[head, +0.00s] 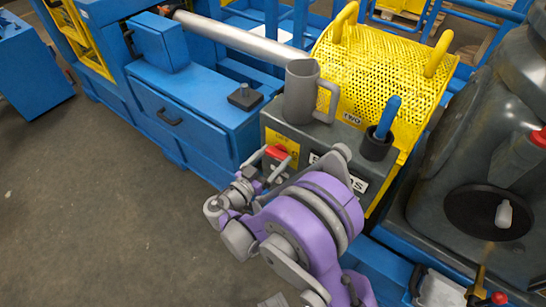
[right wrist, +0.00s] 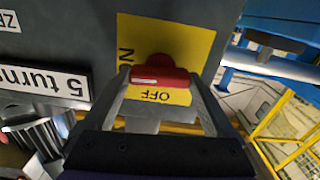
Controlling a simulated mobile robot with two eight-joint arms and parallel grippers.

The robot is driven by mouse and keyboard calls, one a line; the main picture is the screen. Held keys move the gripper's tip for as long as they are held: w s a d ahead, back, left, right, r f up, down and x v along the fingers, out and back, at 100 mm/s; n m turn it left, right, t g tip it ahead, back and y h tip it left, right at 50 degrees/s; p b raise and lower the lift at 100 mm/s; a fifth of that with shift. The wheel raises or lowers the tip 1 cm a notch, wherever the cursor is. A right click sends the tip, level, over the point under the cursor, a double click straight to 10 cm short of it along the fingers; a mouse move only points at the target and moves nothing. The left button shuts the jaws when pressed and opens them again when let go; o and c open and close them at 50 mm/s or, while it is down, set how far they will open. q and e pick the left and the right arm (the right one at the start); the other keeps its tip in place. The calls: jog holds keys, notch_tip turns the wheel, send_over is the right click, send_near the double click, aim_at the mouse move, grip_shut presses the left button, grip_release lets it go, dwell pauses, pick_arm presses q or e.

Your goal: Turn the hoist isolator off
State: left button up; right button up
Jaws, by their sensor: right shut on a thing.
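The hoist isolator is a red handle (head: 277,152) on a yellow plate (head: 285,141), on the front of a dark grey box (head: 308,140). In the right wrist view the red handle (right wrist: 160,76) lies crosswise between my fingers, with its round red hub behind it. The yellow plate (right wrist: 190,38) shows "OFF", upside down, beside the handle, and an "N" at the left, partly hidden by a finger. My right gripper (right wrist: 160,84) is shut on the red handle; in the head view it is the small end of the purple arm (head: 264,165). My left gripper is not in view.
A grey mug (head: 300,92) and a dark cup holding a blue-handled tool (head: 386,118) stand on the box. A yellow perforated guard (head: 375,65) is behind. A blue cabinet (head: 180,115) stands left, a dark tank (head: 470,130) right. The floor at left is clear.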

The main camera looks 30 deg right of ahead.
jog(key=n, duration=0.8)
jog(key=shift+f+n+b, duration=0.1)
jog(key=shift+n+b, duration=0.2)
jog(key=shift+b, duration=0.1)
jog(key=n, duration=0.4)
jog(key=shift+n+b, duration=0.4)
jog(key=shift+n, duration=1.8)
jog(key=o, duration=1.1)
jog(key=shift+c, duration=0.2)
jog(key=shift+a, duration=0.1)
